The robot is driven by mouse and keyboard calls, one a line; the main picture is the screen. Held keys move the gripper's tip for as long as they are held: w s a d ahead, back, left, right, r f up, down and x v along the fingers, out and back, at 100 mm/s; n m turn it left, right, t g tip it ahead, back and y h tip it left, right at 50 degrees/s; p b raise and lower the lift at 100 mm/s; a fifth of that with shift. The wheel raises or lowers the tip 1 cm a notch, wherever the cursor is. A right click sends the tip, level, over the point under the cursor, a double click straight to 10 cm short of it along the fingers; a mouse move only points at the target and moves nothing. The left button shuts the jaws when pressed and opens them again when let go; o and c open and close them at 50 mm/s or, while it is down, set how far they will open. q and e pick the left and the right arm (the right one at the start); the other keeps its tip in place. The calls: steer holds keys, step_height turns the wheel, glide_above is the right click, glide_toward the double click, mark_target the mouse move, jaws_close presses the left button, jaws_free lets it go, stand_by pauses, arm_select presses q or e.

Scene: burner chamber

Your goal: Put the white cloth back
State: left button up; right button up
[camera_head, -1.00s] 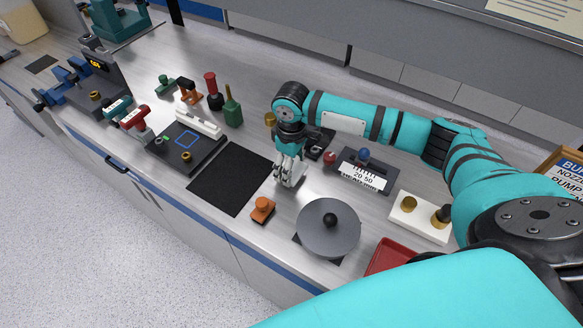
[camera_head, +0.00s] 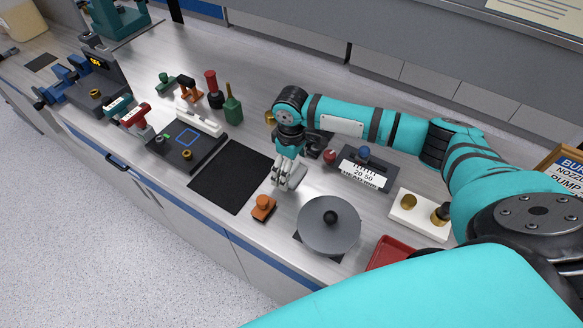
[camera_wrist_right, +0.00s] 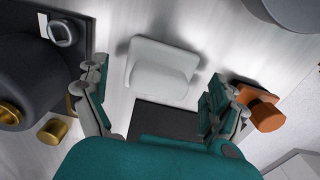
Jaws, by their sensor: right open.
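A white cloth (camera_wrist_right: 160,72), shaped like a pad with a raised block on it, lies on the metal bench in the right wrist view. My right gripper (camera_wrist_right: 158,100) is open, with one finger to each side and the cloth ahead between them; I see no contact. In the head view my right gripper (camera_head: 284,184) is low over the bench, just right of the black mat (camera_head: 232,176). There the pale fingers and the cloth are hard to tell apart. My left gripper is not in view.
An orange knobbed piece (camera_head: 263,207) sits close in front of my right gripper, beside one finger in the wrist view. A grey round disc (camera_head: 329,226) with a black knob is to the right. A red tray (camera_head: 392,254) and a labelled dark block (camera_head: 363,169) stand farther right.

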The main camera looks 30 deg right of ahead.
step_height(320, 180, up, 11)
steer(key=shift+f+b, duration=0.2)
steer(key=shift+b, duration=0.9)
steer(key=shift+r, duration=0.35)
